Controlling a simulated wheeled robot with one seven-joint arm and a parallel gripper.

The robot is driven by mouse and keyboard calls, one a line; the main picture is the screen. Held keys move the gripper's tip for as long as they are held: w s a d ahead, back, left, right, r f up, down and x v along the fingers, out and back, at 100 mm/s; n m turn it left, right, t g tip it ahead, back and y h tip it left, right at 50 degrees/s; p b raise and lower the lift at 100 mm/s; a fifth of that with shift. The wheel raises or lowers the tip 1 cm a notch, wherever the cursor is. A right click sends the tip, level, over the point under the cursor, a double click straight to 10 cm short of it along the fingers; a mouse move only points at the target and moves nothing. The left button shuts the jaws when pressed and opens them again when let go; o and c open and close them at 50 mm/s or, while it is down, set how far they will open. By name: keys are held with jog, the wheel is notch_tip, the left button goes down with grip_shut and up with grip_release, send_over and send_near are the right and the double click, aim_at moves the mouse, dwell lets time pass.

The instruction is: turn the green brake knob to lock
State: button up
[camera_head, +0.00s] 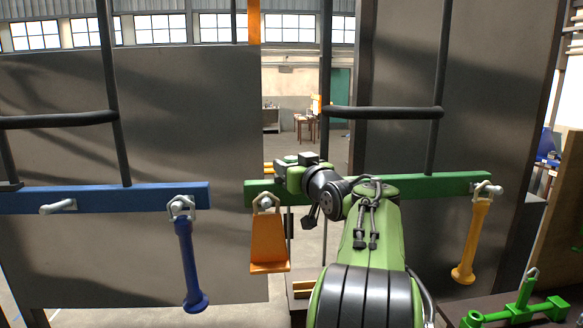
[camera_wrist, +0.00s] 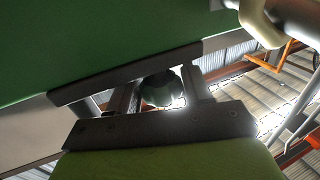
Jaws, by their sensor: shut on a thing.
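A dark green, rounded knob (camera_wrist: 160,90) shows in the wrist view between the two dark fingers of my gripper (camera_wrist: 158,88). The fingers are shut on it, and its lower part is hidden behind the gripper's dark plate. I cannot tell which way the knob is turned. A large green surface fills the upper left of the wrist view. In the head view my green arm reaches forward to a green crossbar (camera_head: 440,184), and the arm hides the knob and the fingertips there.
A blue crossbar (camera_head: 110,198) with a hanging blue handle (camera_head: 189,265) is at left. An orange plate (camera_head: 269,245) hangs left of my arm, a yellow handle (camera_head: 473,240) right. Dark upright bars (camera_head: 325,60) and grey panels stand behind. A green fixture (camera_head: 518,312) is at lower right.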

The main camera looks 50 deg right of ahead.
jog(key=shift+f+n+y, duration=0.1)
jog(key=shift+n+y, duration=0.3)
jog(key=shift+y, duration=0.2)
jog(key=o, duration=0.9)
jog(key=shift+w, duration=0.1)
jog(key=shift+o, duration=0.2)
jog(key=b+v, duration=0.4)
jog(key=v, duration=1.2)
jog(key=shift+f, duration=0.3)
jog(key=shift+w+d, duration=0.1)
